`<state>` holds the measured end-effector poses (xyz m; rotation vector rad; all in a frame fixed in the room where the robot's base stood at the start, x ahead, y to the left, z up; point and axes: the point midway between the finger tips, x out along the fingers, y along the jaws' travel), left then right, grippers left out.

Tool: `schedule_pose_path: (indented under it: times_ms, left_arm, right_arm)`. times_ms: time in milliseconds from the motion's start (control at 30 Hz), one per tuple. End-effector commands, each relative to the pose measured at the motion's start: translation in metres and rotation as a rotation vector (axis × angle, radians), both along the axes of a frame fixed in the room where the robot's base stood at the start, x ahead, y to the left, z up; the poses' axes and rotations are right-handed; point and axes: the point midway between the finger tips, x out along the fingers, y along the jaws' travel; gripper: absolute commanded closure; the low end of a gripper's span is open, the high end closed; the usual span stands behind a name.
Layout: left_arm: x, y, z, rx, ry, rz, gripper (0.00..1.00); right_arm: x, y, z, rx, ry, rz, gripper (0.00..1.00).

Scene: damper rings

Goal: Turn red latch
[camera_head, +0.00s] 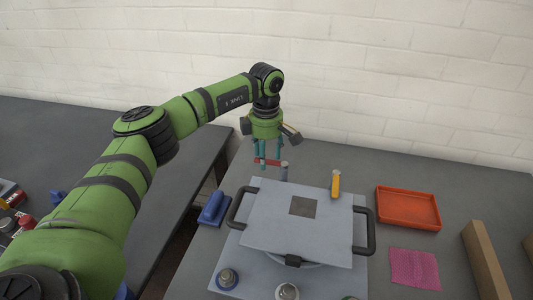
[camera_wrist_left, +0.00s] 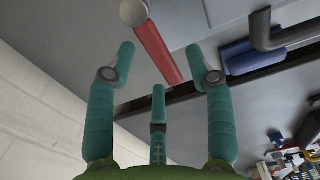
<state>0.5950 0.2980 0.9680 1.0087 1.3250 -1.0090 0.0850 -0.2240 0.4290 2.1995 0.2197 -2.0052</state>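The red latch (camera_head: 271,162) is a narrow red bar at the back left corner of the grey plate in the head view. It runs leftward from a grey post (camera_head: 284,171). In the left wrist view the red bar (camera_wrist_left: 158,50) slants down and right from a round pale cap (camera_wrist_left: 133,12). My left gripper (camera_head: 269,158) points down at the latch, with teal fingers. In the left wrist view the fingers of my left gripper (camera_wrist_left: 161,58) are spread, with the bar showing between them. I cannot tell whether they touch it. My right gripper is not in view.
A square grey lid (camera_head: 290,225) with two dark handles stands on the plate, close to the latch. A gap separates the two tables.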

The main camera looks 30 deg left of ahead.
Motion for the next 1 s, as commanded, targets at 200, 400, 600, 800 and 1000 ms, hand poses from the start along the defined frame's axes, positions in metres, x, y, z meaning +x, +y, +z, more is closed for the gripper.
schedule_pose_path:
  times_ms: [200,400,600,800,1000]
  left_arm:
    - [0.0,0.0,0.001,0.0,0.0,0.001,0.47]
    - [0.0,0.0,0.009,0.0,0.0,0.001,0.47]
    - [0.0,0.0,0.017,0.0,0.0,0.002,0.47]
    - [0.0,0.0,0.021,0.0,0.0,0.002,0.47]
    - [0.0,0.0,0.02,0.0,0.0,0.002,0.47]
  right_arm:
    - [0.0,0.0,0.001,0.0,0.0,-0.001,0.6]
    - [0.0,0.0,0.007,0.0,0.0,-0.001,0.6]
    - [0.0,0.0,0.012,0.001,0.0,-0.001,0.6]
    - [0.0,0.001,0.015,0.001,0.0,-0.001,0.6]
    - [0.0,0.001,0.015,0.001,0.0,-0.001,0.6]
